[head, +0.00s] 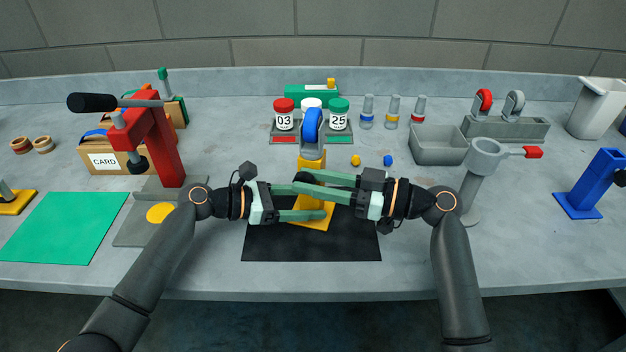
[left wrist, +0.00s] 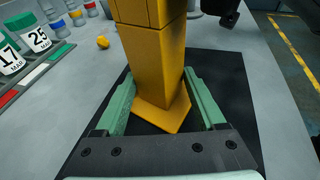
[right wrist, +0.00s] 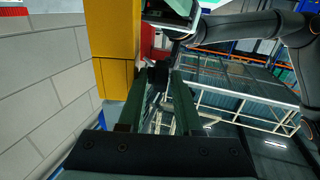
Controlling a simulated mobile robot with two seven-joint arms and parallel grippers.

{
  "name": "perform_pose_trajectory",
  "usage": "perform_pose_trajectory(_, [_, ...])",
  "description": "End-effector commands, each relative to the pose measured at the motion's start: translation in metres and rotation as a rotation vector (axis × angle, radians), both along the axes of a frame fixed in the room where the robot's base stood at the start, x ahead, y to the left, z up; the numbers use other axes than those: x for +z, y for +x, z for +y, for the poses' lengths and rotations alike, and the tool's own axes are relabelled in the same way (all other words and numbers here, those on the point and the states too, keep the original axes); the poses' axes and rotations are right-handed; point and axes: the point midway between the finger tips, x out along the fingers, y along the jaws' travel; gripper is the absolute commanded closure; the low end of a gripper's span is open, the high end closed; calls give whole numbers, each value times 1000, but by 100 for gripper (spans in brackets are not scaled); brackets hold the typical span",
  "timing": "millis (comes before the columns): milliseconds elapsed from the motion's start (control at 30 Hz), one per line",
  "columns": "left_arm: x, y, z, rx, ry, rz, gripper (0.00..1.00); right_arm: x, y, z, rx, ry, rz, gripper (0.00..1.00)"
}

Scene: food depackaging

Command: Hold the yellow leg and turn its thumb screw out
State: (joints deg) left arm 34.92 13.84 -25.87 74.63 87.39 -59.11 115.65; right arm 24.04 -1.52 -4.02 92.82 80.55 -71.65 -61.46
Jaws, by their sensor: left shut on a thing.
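The yellow leg (head: 312,162) stands upright on the black mat (head: 270,247), a blue caster wheel (head: 311,126) on its top. My left gripper (head: 318,203) is shut on the leg's lower part; the left wrist view shows the leg (left wrist: 155,60) between its green fingers. My right gripper (head: 290,180) reaches across the leg's front, higher up. In the right wrist view its fingers are apart, beside the leg (right wrist: 113,45). A dark piece, seemingly the thumb screw (head: 302,178), shows between these fingers, mostly hidden; contact cannot be told.
A red press (head: 163,140) stands left, a grey stand with a red handle (head: 484,158) right. A grey bin (head: 438,150) is back right. The front table edge is clear.

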Motion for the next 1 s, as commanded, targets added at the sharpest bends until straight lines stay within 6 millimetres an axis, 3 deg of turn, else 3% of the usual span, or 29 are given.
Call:
perform_pose_trajectory(67, [-1, 0, 0, -1, 0, 3, 59, 0, 0, 0, 0, 0, 0, 66])
perform_pose_trajectory(367, [-1, -1, 0, 0, 0, 2, 59, 0, 0, 0, 1, 0, 0, 100])
perform_pose_trajectory(1000, [-1, 0, 0, 0, 0, 2, 59, 2, 0, 0, 4, -56, 12, 100])
